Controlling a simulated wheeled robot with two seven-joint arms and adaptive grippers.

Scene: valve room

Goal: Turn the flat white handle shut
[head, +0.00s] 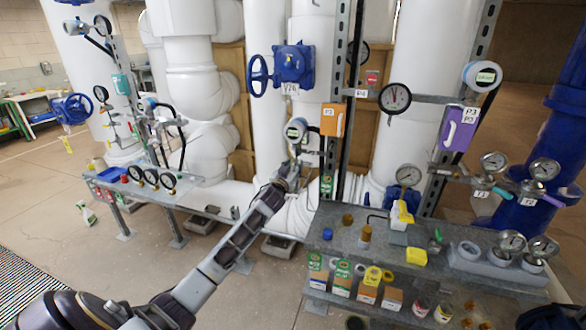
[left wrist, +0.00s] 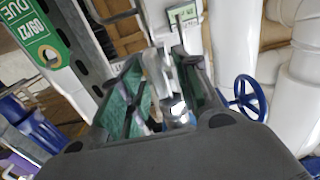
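My left gripper (head: 290,170) reaches from the lower left to the small pipework under a digital gauge (head: 296,130). In the left wrist view its two green-padded fingers (left wrist: 158,85) stand apart. A flat, pale lever (left wrist: 156,72), which looks like the white handle, lies between them beside a silver hex fitting (left wrist: 178,108). I cannot tell whether either finger touches the lever. In the head view the gripper largely hides the handle. My right gripper is not clearly in view.
An orange box (head: 333,120) and upright metal struts stand just right of the gripper. A blue valve wheel (head: 258,76) is above it. A grey bench (head: 340,243) with boxes, bottles and gauges is at the lower right. Large white pipes stand behind. Open floor lies at the left.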

